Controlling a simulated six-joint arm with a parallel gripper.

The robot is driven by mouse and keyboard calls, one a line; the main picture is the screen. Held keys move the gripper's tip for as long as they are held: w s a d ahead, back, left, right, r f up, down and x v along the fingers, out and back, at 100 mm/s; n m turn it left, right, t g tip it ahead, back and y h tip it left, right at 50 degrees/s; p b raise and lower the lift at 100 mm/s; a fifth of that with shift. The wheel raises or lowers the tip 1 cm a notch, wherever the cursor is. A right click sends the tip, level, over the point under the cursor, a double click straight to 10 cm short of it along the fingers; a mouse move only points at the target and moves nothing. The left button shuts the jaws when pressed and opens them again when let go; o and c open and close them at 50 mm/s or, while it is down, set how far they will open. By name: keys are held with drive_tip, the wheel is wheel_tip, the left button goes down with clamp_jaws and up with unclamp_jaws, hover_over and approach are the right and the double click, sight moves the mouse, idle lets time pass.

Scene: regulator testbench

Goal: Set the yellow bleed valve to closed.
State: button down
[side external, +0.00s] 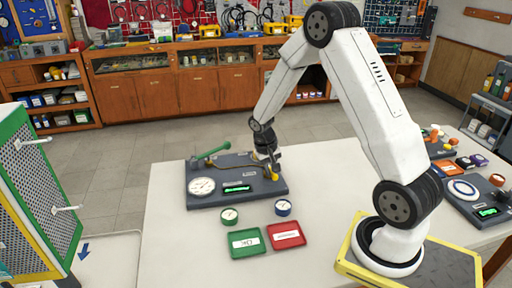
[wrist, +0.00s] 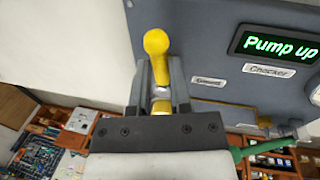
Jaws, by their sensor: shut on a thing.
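The yellow bleed valve (wrist: 157,50) shows in the wrist view as a yellow handle with a rounded end, held between the two fingers of my gripper (wrist: 160,85). In the side external view my gripper (side external: 268,162) reaches down to the right end of the dark grey testbench (side external: 235,200), and only a small yellow part of the valve (side external: 275,177) shows below it. My gripper is shut on the handle. The valve's base and any position marks are hidden. The bench's green display reads "Pump up" (wrist: 281,46).
The bench carries a green lever (side external: 212,151) and a white dial gauge (side external: 202,187). In front are two small round gauges, green-rimmed (side external: 229,216) and blue-rimmed (side external: 283,208), and a green tray (side external: 246,254) and a red tray (side external: 287,246). The table's left front is clear.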

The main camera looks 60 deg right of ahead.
drive_tip(key=shift+w+a+m, duration=0.15)
drive_tip(key=shift+w+m, duration=0.05)
drive_tip(key=shift+m, duration=0.5)
drive_tip(key=c, duration=0.5)
unclamp_jaws()
drive_tip(key=shift+c, duration=0.2)
wheel_tip(320, 180, up, 8)
drive_tip(key=w+a, duration=0.1)
drive_tip(key=shift+f, duration=0.15)
drive_tip(key=shift+a, duration=0.1)
